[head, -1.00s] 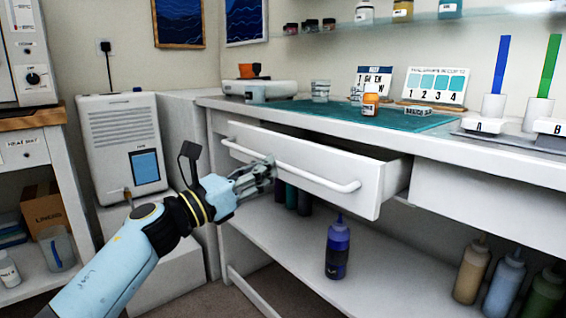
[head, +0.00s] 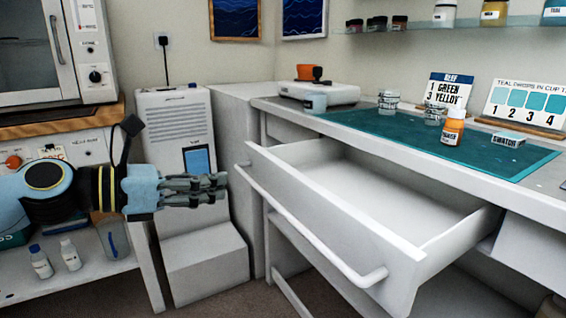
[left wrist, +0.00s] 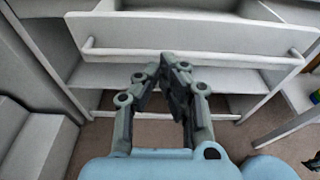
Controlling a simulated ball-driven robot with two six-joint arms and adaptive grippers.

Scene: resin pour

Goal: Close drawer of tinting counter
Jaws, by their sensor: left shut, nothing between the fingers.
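The white drawer (head: 330,225) of the tinting counter (head: 400,128) stands pulled out in the head view, and its inside looks empty. Its white bar handle (head: 310,235) runs along the front panel. My left gripper (head: 222,189) is shut and empty, just left of the handle's far end in the head view. In the left wrist view, the shut fingers (left wrist: 172,62) point toward the drawer front (left wrist: 190,30), with the handle (left wrist: 120,52) crossing beyond the fingertips. I cannot tell whether they touch it.
A teal mat (head: 430,140) on the counter carries an orange-labelled bottle (head: 453,127), cups and a small box. A white dehumidifier-like unit (head: 178,145) stands behind my left gripper. A side bench (head: 60,130) with bottles below stands at the left. Grey floor lies between.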

